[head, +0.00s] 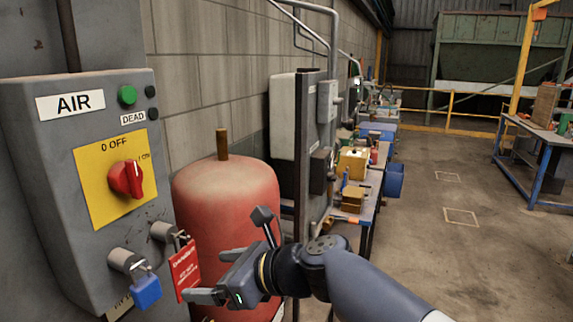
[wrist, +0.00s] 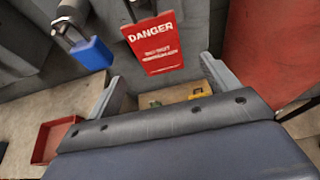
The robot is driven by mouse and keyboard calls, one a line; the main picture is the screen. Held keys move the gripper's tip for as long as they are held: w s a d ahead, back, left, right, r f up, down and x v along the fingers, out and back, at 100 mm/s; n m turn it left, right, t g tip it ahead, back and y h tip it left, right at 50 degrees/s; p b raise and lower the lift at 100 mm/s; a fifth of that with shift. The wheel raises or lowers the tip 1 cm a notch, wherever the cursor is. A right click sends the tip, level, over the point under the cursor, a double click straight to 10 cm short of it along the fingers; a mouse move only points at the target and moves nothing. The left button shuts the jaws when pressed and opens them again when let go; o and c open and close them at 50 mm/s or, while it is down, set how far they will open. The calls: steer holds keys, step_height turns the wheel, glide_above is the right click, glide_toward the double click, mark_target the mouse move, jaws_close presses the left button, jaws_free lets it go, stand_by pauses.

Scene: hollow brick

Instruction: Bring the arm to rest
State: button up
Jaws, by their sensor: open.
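My gripper (head: 206,277) is open, at the end of my arm, which reaches in from the lower right of the head view. Its two fingers are apart in the wrist view (wrist: 161,70), with nothing clamped between them. A red DANGER tag (head: 186,268) hangs from the right grey lug of the AIR box, just beyond the fingertips. It also shows in the wrist view (wrist: 155,48). A blue padlock (head: 147,291) hangs from the left lug, and in the wrist view (wrist: 92,54) it is left of the tag. I cannot tell whether a finger touches the tag.
The grey AIR box (head: 55,160) carries a red rotary knob (head: 124,179) on a yellow plate. A red tank (head: 225,200) stands close behind my gripper. A cluttered bench (head: 366,205) runs along the wall. Open floor (head: 470,260) lies to the right.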

steer(key=w+a+f+b, duration=0.1)
steer(key=w+f+b, duration=0.1)
steer(key=f, duration=0.5)
steer(key=w+f+b, duration=0.3)
steer(key=f+b, duration=0.1)
steer(key=f, duration=0.3)
steer(key=w+a+f+b, duration=0.1)
steer(key=w+f+b, duration=0.1)
steer(key=f+b, duration=0.2)
steer(key=shift+w+a+f, duration=0.15)
steer(key=shift+w+f, duration=0.05)
steer(key=shift+f, duration=0.55)
steer(key=shift+w+a+f, duration=0.15)
steer(key=shift+f, duration=0.6)
